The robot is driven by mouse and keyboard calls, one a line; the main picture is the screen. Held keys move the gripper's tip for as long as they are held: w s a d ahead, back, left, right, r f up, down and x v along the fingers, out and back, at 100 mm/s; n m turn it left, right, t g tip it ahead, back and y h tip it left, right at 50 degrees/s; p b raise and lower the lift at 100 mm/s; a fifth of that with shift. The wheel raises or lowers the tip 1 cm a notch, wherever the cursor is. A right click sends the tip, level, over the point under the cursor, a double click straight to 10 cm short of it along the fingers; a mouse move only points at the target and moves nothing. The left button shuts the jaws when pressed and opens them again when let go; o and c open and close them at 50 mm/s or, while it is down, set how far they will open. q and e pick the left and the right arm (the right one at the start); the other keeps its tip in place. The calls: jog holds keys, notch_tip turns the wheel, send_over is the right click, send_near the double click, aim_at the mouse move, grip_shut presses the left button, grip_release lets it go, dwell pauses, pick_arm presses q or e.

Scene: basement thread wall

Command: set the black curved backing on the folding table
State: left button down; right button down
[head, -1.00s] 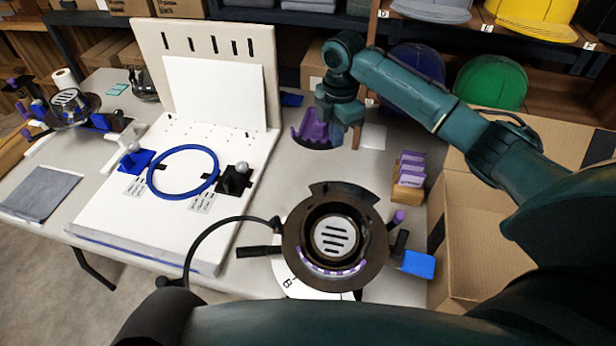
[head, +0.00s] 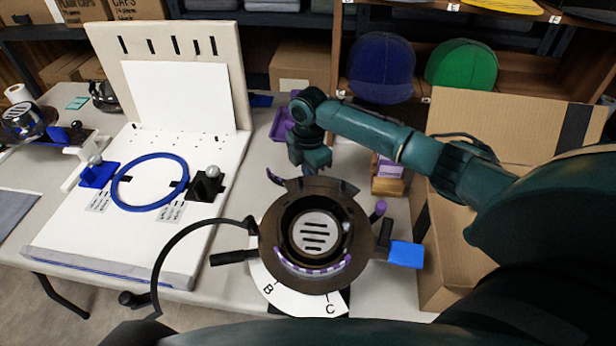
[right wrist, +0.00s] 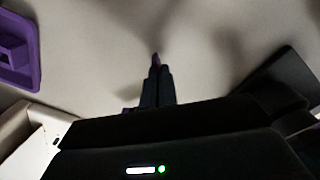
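My right gripper (head: 312,170) hangs above the folding table (head: 250,165), just behind the round black cap machine. It is shut on a thin dark curved strip, which I take to be the black curved backing (head: 275,177). My left gripper is not in view.
The cap machine (head: 318,250) stands close in front, with a lettered white disc below. A purple tray (head: 283,122) lies behind the gripper. A wooden block (head: 388,184) with purple cards and a cardboard box (head: 440,260) stand right. A white board with a blue hoop (head: 150,206) lies left.

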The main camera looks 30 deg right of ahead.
jog(key=shift+f, duration=0.5)
jog(key=c, duration=2.2)
grip_release()
jog(key=shift+f, duration=0.2)
jog(key=c, duration=1.7)
grip_release()
jog(key=shift+r, duration=0.1)
notch_tip(320, 180, up, 12)
jog(key=shift+r+p, duration=0.15)
jog(key=shift+p, duration=0.6)
